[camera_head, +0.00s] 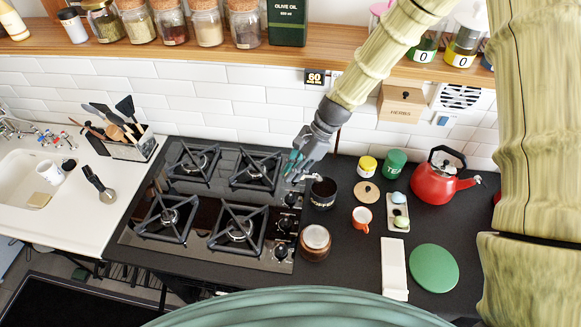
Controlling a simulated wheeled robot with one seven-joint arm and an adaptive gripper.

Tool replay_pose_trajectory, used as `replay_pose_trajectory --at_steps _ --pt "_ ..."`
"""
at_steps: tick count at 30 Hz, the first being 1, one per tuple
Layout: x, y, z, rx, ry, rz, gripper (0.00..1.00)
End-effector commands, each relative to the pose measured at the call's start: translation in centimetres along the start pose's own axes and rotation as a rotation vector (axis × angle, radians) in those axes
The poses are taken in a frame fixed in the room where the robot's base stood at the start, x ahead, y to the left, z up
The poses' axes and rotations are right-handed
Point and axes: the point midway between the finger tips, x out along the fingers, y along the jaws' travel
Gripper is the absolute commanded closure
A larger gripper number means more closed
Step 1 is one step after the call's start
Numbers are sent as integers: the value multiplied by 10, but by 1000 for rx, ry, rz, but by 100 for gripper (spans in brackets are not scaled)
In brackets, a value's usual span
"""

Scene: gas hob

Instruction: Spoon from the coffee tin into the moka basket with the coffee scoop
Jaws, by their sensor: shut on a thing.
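My gripper (299,164) is shut on the coffee scoop (306,177), a small pale metal piece that shows below the fingers. It is over the right edge of the hob, just left of and above a black open tin (323,194) with a pale label, which looks like the coffee tin. Whether the scoop holds coffee is too small to tell. A round wooden lid (367,192) lies right of the tin. I cannot pick out the moka basket for certain; a brown round pot with a pale top (315,240) stands in front of the tin.
The gas hob (208,219) with raised black grates lies to the left. An orange cup (362,217), a small tray (397,222) with pale round things, a red kettle (437,179), yellow and green tins (394,163), a white board (394,268) and green disc (434,268) stand right.

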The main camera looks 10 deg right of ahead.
Motion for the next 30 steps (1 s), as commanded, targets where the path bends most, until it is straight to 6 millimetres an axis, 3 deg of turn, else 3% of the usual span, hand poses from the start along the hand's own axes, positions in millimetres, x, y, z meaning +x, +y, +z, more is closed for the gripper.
replay_pose_trajectory --at_steps 6,30 --pt "10 1 -21 8 -2 -3 100" --pt "45 0 -67 5 -1 -1 100"
